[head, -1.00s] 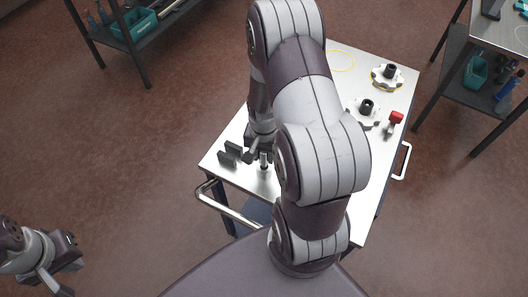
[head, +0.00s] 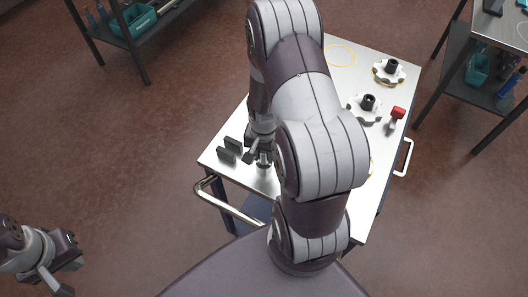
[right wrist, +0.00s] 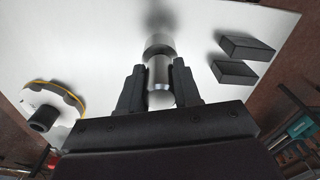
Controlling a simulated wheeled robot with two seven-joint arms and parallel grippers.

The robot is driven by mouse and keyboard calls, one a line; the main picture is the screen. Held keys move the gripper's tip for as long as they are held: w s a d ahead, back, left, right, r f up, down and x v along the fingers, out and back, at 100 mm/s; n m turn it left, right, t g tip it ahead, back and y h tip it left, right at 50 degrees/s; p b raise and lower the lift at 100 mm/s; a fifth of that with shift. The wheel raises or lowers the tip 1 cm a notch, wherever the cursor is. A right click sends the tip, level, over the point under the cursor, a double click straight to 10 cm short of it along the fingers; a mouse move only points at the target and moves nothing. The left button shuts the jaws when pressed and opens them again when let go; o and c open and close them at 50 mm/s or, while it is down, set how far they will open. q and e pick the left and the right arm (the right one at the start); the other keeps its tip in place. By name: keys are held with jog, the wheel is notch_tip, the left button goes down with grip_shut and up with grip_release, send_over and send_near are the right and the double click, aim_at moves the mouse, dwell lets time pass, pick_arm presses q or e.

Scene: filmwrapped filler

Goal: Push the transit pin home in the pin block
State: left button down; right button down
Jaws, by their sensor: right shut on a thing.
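A steel pin (right wrist: 158,72), a cylinder with a wider collar, stands between the fingers of my right gripper (right wrist: 160,88) in the right wrist view. The gripper is shut on it. In the head view a short steel cylinder (head: 263,170) shows just below my right gripper (head: 262,155), near the cart's front edge. Two dark blocks (head: 227,155) stand on the cart top to its left; they also show in the right wrist view (right wrist: 233,71). I cannot tell which thing is the pin block. My left gripper (head: 68,252) hangs far left, away from the cart; its fingers are unclear.
The metal cart top (head: 385,75) carries white knobbed wheels with black hubs (head: 367,103) and a red-topped item (head: 398,113). A push handle (head: 228,205) runs along its front. Shelves stand upper left (head: 140,22) and right (head: 478,80). My right arm hides the middle.

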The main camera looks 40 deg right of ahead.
jog(key=shift+f+b, duration=0.4)
jog(key=shift+f, duration=0.15)
jog(key=shift+c, duration=1.1)
grip_release()
jog(key=shift+r, duration=0.15)
notch_tip(320, 180, up, 8)
jog(key=p, duration=0.7)
jog(key=shift+p, duration=0.35)
